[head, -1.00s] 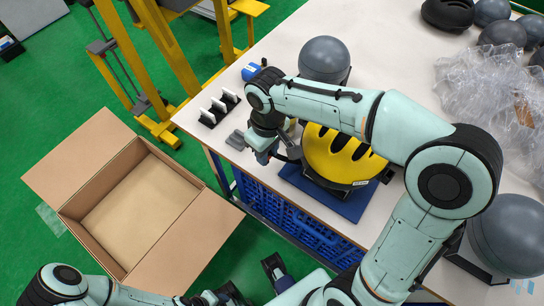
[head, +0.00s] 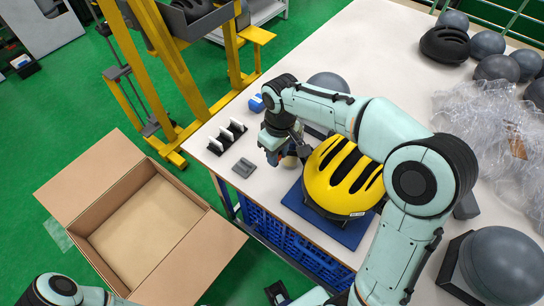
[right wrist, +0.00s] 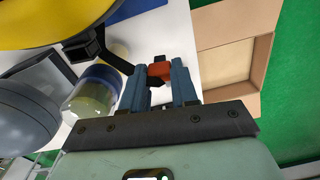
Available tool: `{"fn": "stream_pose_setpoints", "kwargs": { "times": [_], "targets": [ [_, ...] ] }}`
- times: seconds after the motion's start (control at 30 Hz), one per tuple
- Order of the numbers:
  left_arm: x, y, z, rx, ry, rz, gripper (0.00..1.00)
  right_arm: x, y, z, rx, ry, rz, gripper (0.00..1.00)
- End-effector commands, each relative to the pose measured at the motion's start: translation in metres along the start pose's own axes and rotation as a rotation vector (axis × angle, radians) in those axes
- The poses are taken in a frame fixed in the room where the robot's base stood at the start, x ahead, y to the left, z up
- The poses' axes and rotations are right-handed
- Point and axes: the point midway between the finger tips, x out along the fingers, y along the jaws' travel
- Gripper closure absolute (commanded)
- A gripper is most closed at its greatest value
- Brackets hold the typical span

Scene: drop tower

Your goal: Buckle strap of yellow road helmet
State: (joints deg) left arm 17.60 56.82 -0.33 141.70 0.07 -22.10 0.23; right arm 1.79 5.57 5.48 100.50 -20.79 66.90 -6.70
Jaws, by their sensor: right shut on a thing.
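The yellow helmet (head: 345,178) with black vents sits on a blue mat (head: 350,237) on the table. Its yellow shell (right wrist: 45,22) fills the upper left of the right wrist view. A black strap (right wrist: 112,62) runs from its rim to my right gripper. My right gripper (right wrist: 160,82) is shut on a small red buckle piece (right wrist: 159,71) between its blue fingers. In the head view my right gripper (head: 298,152) is just left of the helmet, partly hidden by its wrist. Whether the buckle is fastened cannot be told.
An open cardboard box (head: 180,243) stands left of the table. A blue-lidded jar (right wrist: 92,92) and a grey headform (right wrist: 25,118) are close to my right gripper. A black rack with white pieces (head: 228,136) and grey blocks (head: 244,167) lie near the table's left edge.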

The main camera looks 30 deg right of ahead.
Motion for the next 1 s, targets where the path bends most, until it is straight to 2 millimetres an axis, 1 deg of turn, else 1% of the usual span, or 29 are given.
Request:
{"fn": "stream_pose_setpoints", "kwargs": {
  "times": [0.03, 0.63, 1.0],
  "targets": [
    [-0.006, 0.003, -0.002, 0.001, 0.003, 0.001, 0.57, -0.006, 0.004, -0.001, 0.002, 0.001, 0.000, 0.89],
    [-0.047, 0.023, -0.017, 0.010, 0.029, 0.010, 0.57, -0.039, 0.047, -0.003, 0.002, 0.002, 0.001, 0.89],
    [-0.054, 0.026, -0.021, 0.012, 0.034, 0.012, 0.57, -0.056, 0.066, 0.019, 0.002, 0.001, 0.001, 0.89]
  ]
}}
